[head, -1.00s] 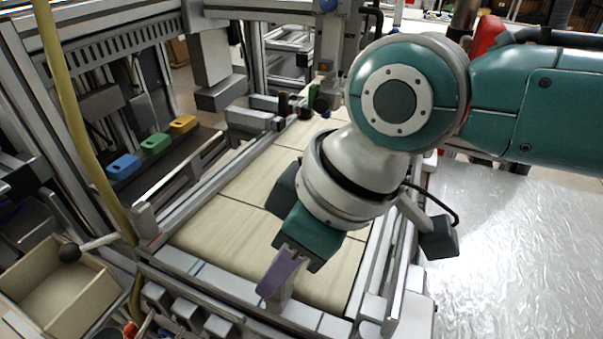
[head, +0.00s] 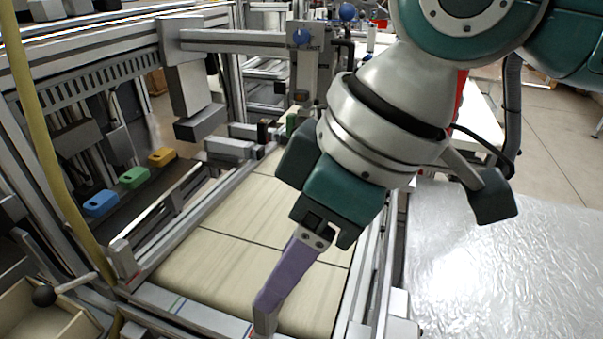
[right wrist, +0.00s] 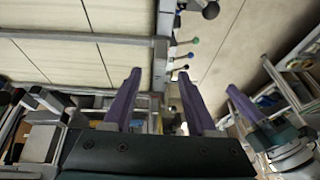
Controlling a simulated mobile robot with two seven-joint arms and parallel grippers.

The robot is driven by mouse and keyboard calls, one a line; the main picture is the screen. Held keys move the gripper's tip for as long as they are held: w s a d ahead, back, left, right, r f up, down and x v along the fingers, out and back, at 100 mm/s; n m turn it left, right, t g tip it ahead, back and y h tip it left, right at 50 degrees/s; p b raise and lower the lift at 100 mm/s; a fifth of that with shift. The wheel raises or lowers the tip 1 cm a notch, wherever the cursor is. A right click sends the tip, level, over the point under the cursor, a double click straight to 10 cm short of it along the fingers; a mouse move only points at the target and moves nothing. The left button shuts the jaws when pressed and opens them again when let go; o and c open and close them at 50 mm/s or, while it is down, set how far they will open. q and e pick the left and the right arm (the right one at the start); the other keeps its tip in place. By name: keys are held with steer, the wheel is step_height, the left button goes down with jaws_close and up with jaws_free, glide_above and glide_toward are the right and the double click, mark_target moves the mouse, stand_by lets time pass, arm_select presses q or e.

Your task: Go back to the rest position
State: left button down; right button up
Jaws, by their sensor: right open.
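My right gripper (head: 266,315) hangs over the front part of the pale wooden-looking bed (head: 235,260) in the head view. One purple finger shows there and points down to the left. In the right wrist view the two purple fingers of my right gripper (right wrist: 160,90) stand apart with nothing between them. A further purple finger beside teal and white arm parts, likely my left gripper (right wrist: 243,105), shows at the right of that view. Its jaw opening cannot be made out. My left arm is not seen in the head view.
A metal frame (head: 165,225) borders the bed. An open box (head: 35,315) is at lower left. A shiny silver table (head: 500,270) fills the right, its visible top clear.

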steer(key=v, duration=0.2)
steer(key=shift+d+r, duration=0.15)
steer(key=shift+r, duration=0.15)
